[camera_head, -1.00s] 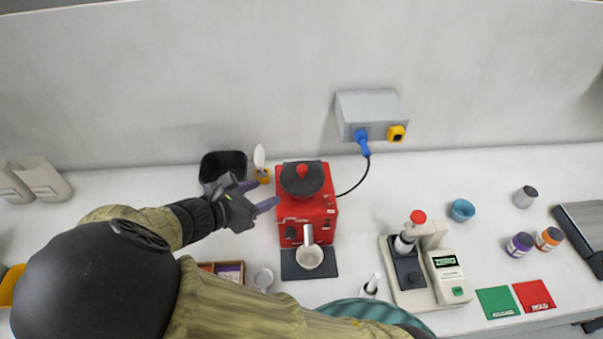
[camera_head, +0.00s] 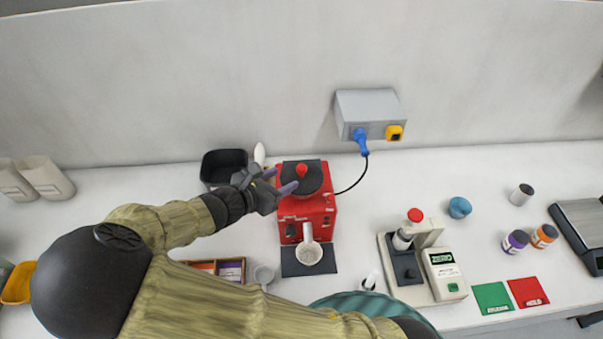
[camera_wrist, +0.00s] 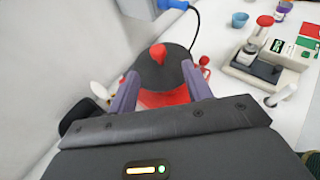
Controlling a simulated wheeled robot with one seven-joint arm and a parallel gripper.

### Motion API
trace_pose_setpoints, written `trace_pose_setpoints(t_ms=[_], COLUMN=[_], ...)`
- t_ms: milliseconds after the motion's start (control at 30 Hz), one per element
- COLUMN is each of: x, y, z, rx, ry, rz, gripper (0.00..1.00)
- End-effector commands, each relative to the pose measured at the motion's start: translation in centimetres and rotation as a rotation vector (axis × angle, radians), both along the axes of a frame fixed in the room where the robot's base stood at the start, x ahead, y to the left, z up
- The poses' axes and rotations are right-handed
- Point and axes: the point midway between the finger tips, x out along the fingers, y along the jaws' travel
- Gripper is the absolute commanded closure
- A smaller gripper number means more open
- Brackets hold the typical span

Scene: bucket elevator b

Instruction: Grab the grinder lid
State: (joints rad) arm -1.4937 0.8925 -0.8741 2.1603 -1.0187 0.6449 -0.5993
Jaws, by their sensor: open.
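The grinder lid (camera_head: 302,181) is a dark round disc with a red knob on top, seated on the red grinder (camera_head: 307,214). My gripper (camera_head: 279,181) is at the lid's left edge in the head view. In the wrist view my gripper (camera_wrist: 157,88) is open and empty, its two purple fingers pointing toward the lid on either side of the knob's line. The knob lies beyond the fingertips.
A black bin (camera_head: 222,167) stands behind my arm, beside a white brush-like tool (camera_head: 259,155). A white cup (camera_head: 308,252) sits at the grinder's front. A grey wall box (camera_head: 369,111) holds the blue plug and its cable. A moisture-meter-like device (camera_head: 412,264) stands to the right.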

Motion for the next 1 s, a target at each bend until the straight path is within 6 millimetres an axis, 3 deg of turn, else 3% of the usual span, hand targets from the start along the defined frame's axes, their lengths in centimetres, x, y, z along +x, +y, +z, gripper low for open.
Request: trace_pose_setpoints(t_ms=[233, 733, 1000], x=[2.3, 2.9, 4.9], y=[-2.3, -2.8, -4.6], z=[-1.2, -1.5, -1.8], rx=[-0.003, 0.0, -0.004], ry=[0.0, 0.0, 0.001], rz=[-0.001, 0.0, -0.001], gripper=[0.5, 0.5, 0.5])
